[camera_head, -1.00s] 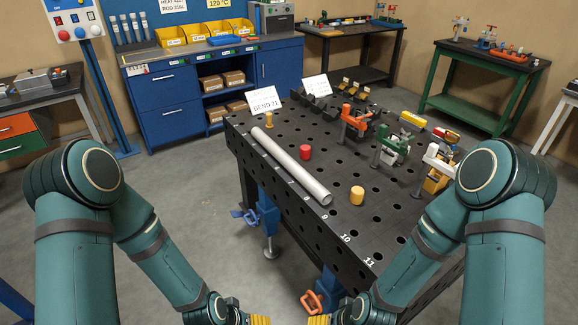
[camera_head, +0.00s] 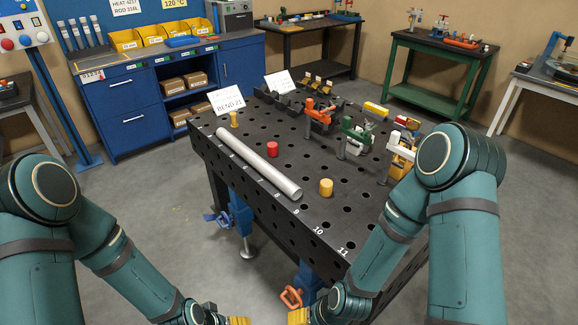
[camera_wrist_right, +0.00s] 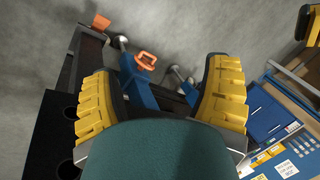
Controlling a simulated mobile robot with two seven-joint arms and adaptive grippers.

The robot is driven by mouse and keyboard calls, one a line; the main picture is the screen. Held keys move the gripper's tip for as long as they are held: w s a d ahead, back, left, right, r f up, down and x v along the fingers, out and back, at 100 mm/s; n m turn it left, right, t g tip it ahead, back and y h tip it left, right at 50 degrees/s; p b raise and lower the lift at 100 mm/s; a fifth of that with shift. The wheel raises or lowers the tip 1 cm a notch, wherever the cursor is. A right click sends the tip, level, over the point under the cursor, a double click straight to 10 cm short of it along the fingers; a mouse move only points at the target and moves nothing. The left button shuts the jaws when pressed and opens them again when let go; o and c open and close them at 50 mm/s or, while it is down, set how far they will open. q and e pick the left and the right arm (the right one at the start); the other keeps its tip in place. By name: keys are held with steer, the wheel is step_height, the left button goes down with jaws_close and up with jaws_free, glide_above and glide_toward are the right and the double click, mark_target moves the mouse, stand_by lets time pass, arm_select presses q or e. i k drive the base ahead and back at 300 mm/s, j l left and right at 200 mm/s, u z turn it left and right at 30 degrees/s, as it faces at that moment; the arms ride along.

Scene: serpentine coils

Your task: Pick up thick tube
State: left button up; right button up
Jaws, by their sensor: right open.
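The thick tube (camera_head: 258,162) is a long pale grey cylinder. It lies along the near left edge of the black perforated table (camera_head: 330,213), slanting from back left to front right. My left gripper (camera_head: 238,320) is only partly in view at the bottom edge, a yellow finger showing; its opening cannot be told. My right gripper (camera_head: 298,316) is also at the bottom edge, below the table's front. In the right wrist view my right gripper (camera_wrist_right: 165,95) has its two yellow ribbed fingers wide apart with nothing between them. Both grippers are well away from the tube.
A red cylinder (camera_head: 272,149) and a yellow cylinder (camera_head: 326,187) stand right of the tube, and a smaller yellow one (camera_head: 234,119) stands near its far end. Orange, green and white-yellow clamps (camera_head: 357,137) line the table's right side.

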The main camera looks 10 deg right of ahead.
mark_target(294, 191)
steer(key=i+j+z, duration=0.1)
steer(key=z, duration=1)
steer(key=j+z, duration=0.95)
steer(key=j, duration=0.2)
steer(key=k+j+z, duration=0.1)
steer(key=j, duration=0.2)
steer(key=k+j+z, duration=0.15)
steer(key=j, duration=0.2)
